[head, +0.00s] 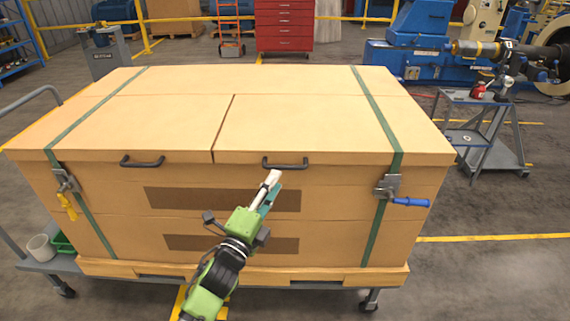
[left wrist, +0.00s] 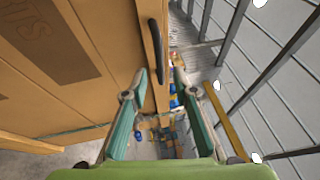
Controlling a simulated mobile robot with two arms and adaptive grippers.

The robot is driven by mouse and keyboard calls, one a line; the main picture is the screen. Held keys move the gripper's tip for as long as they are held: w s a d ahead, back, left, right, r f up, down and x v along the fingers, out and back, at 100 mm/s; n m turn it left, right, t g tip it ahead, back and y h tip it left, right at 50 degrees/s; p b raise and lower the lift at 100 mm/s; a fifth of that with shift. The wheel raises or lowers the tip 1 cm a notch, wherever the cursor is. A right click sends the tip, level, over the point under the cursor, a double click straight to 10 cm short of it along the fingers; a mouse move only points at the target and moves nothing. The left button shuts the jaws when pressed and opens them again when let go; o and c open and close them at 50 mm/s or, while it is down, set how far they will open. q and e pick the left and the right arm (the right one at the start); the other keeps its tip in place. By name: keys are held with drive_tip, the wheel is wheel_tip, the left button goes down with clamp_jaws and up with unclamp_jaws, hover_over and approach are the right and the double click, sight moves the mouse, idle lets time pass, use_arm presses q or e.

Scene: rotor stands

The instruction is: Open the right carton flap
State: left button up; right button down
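The right carton flap (head: 300,130) lies flat and closed on top of the big cardboard carton (head: 110,210). Its black handle (head: 285,163) is on the flap's front edge. My left gripper (head: 272,178) is just in front of and slightly below this handle. In the left wrist view my left gripper (left wrist: 159,76) has its fingers apart, and the handle (left wrist: 154,45) shows as a dark bar between the fingertip lines; I cannot tell whether they touch it. My right gripper is in neither view.
A green strap (head: 378,105) crosses the right flap to a ratchet with a blue handle (head: 410,202). Another strap (head: 98,115) crosses the left flap (head: 140,122), which is closed. A grey trolley (head: 480,135) stands at the right.

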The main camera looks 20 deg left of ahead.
sight(284, 167)
use_arm(q)
drive_tip(key=p+x, duration=0.1)
drive_tip(key=x, duration=0.6)
clamp_jaws()
